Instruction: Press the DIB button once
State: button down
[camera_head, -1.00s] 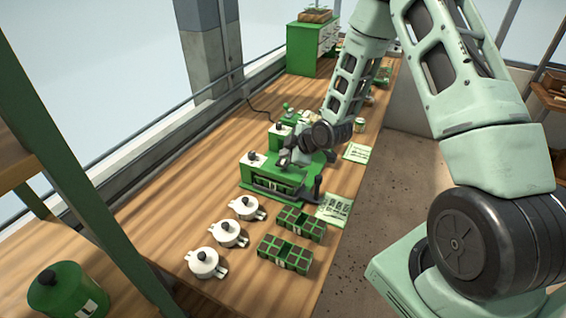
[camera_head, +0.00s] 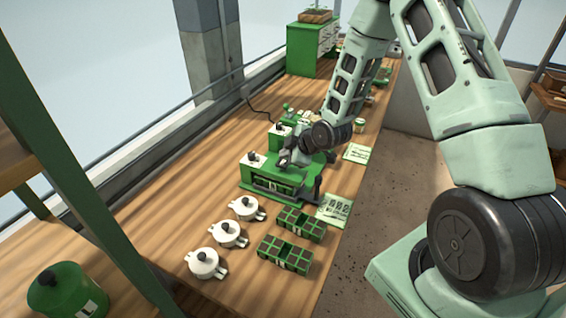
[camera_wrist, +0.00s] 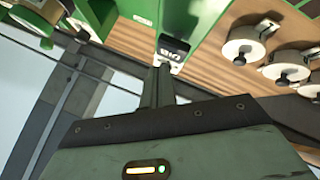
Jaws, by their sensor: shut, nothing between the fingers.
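The green seeder machine (camera_head: 262,180) stands on the wooden bench in the head view. In the wrist view, a white label reading DIB upside down (camera_wrist: 171,53), with a dark part along its edge, marks the DIB button on the green housing (camera_wrist: 193,25). My gripper (camera_wrist: 162,68) is shut and empty, with its fingertips right at the near edge of the DIB label. I cannot tell whether they touch the button.
Several white lidded pots (camera_head: 228,234) and green seed trays (camera_head: 285,254) stand in front of the machine. Printed sheets (camera_head: 334,208) lie along the bench's right edge.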

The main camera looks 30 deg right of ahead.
jog(key=shift+f, duration=0.1)
dwell(0.5)
jog(key=shift+f+b, duration=0.35)
jog(key=shift+b, duration=0.25)
jog(key=shift+f+b, duration=0.75)
jog(key=shift+f, duration=0.05)
dwell(0.7)
jog(key=shift+r, duration=0.1)
jog(key=shift+r+p, duration=0.75)
jog(key=shift+r, duration=0.35)
jog(key=shift+r, duration=0.15)
jog(key=shift+r+p, duration=1.6)
jog(key=shift+r, duration=0.8)
